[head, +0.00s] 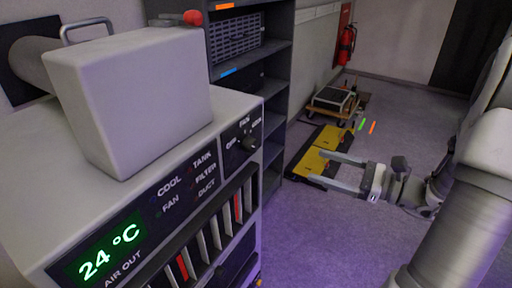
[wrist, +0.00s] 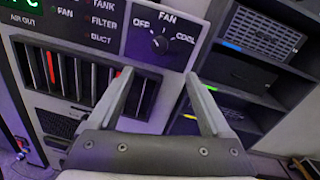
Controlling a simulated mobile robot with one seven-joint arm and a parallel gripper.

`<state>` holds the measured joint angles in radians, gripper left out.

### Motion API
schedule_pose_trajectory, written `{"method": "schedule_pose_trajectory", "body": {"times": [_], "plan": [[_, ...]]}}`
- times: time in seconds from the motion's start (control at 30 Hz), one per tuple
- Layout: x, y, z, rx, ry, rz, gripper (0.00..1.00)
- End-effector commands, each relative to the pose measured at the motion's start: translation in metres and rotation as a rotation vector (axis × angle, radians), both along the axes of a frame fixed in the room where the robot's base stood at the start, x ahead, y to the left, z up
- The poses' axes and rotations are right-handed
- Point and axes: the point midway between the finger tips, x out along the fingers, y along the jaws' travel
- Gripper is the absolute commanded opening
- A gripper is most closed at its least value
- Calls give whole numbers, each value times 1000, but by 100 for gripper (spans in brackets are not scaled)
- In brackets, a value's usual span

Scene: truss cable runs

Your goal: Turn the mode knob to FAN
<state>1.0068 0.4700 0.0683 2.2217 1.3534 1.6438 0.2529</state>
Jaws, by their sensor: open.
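The mode knob (wrist: 160,44) is a small black dial on a dark panel, with OFF at its left, FAN above and COOL at its right. It also shows on the unit's front in the head view (head: 248,143). Its pointer mark is too small to read for certain. My gripper (wrist: 158,75) is open and empty, with its two fingers pointing toward the panel just below the knob in the wrist view. In the head view my gripper (head: 310,167) is apart from the unit, to the right of the knob. Nothing covers the knob.
The grey cooling unit (head: 120,215) has a 24 °C display (head: 105,252), indicator labels and a slatted air outlet (wrist: 85,85). A dark shelf rack (head: 277,90) stands beside it. Yellow-black plates (head: 322,150) and a small trolley (head: 332,104) are on the floor beyond.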

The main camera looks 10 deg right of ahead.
Motion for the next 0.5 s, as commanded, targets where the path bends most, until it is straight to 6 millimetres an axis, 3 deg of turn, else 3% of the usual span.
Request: {"method": "schedule_pose_trajectory", "body": {"times": [0.17, 0.5], "plan": [[16, 19, 0, 1, -1, 3, 83], [65, 76, 0, -2, -1, 7, 83]]}}
